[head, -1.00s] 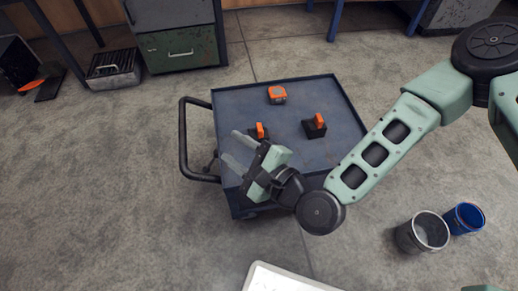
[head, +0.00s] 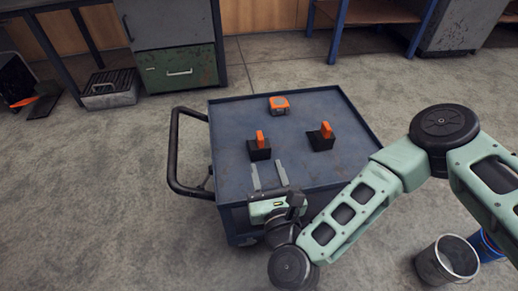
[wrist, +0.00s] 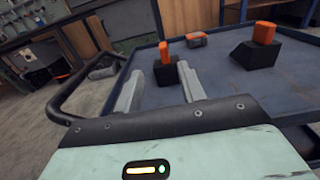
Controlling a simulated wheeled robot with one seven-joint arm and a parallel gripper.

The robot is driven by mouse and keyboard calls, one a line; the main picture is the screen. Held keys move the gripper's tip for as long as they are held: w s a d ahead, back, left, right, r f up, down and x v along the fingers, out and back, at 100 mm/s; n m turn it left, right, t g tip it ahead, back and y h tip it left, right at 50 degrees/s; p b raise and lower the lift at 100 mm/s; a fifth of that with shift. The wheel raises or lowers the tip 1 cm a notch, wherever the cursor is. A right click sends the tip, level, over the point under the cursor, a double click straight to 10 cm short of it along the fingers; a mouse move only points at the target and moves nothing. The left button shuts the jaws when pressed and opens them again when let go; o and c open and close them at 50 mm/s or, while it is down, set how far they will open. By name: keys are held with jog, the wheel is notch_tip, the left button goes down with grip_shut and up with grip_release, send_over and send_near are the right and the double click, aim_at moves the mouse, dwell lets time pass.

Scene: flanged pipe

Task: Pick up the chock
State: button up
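Two black chocks with orange upright grips stand on the blue cart top (head: 225,115). The left chock (head: 260,153) is nearer the middle and the right chock (head: 321,141) is to its right. In the wrist view the left chock (wrist: 165,74) shows between and beyond the fingers, and the right chock (wrist: 256,54) is farther right. My gripper (head: 267,163) is open and empty at the cart's near edge, its fingers pointing toward the left chock, which seems just beyond the tips. The wrist view also shows my gripper (wrist: 160,68) with its fingers well apart.
An orange and grey box-like item (head: 279,105) sits at the back of the cart top. The cart has a black handle (head: 175,150) on its left. A grey bucket (head: 447,261) and a blue bucket (head: 487,246) stand on the floor at right. The cart's left part is clear.

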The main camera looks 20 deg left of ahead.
aim_at(260, 142)
jog(key=b+x, duration=0.3)
jog(key=x, duration=0.6)
jog(key=shift+w, duration=0.2)
jog(key=b+x, duration=0.3)
jog(key=x, duration=0.1)
jog(key=shift+w+d+f, duration=0.15)
jog(key=shift+d+f, duration=0.1)
jog(key=shift+f, duration=0.1)
jog(key=shift+w+a+r+b, duration=0.1)
jog(key=shift+w+a+b, duration=0.2)
jog(key=shift+w+b, duration=0.1)
grip_shut()
